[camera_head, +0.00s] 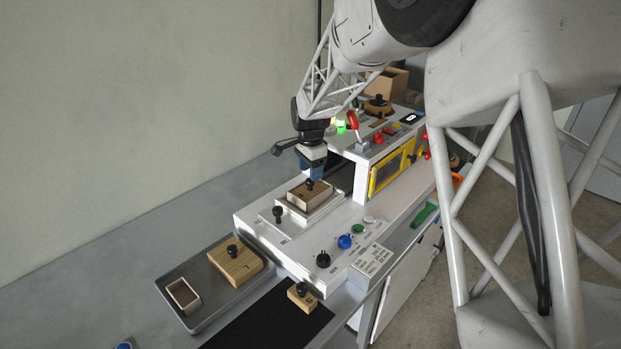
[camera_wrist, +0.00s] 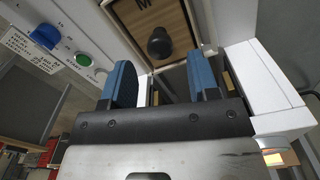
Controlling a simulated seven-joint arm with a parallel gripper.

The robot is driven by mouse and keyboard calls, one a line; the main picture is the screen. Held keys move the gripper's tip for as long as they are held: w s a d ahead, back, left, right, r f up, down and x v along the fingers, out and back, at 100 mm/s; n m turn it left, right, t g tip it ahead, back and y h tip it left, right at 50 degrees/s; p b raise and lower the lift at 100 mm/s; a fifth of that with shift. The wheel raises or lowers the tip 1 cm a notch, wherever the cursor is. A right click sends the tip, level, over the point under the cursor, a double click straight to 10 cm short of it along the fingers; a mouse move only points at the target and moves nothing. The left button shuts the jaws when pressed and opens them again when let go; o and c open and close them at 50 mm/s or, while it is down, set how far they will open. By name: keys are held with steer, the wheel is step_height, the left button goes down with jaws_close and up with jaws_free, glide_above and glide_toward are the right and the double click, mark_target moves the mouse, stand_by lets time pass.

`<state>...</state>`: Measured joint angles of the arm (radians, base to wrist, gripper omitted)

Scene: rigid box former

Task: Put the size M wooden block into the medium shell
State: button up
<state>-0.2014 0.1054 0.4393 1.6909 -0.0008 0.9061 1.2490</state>
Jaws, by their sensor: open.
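The size M wooden block (camera_wrist: 176,22), marked "M" and with a black knob (camera_wrist: 158,43), sits inside the medium shell (camera_head: 296,203) on the white machine. The shell's walls surround the block; how deep it is seated I cannot tell. In the head view the knob (camera_head: 310,184) stands up just below my gripper (camera_head: 311,178). In the wrist view my gripper (camera_wrist: 160,78) has its two blue fingers spread apart with nothing between them, and the knob lies beyond the fingertips.
A grey tray (camera_head: 213,316) at front left holds a large knobbed block (camera_head: 236,265) and a small shell (camera_head: 184,295).

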step_height(320, 180, up, 8)
steer(key=shift+f, duration=0.25)
stand_by(0.7)
steer(key=shift+r, duration=0.1)
steer(key=s+d+r+n+t, duration=0.1)
steer(key=s+d+r+n, duration=0.3)
steer(key=s, duration=0.6)
steer(key=s+d+r+n, duration=0.1)
steer(key=s+d+r, duration=0.45)
steer(key=s, duration=0.55)
steer(key=s+d+f+n, duration=0.1)
steer(key=s+d+n, duration=0.2)
steer(key=s, duration=0.9)
steer(key=s+d+f+n+t, duration=0.1)
steer(key=s+d+f+n, duration=0.1)
steer(key=s, duration=1.1)
steer(key=shift+s+d+f+n+t, duration=0.15)
steer(key=shift+d+n+t, duration=0.15)
steer(key=shift+d+n, duration=0.5)
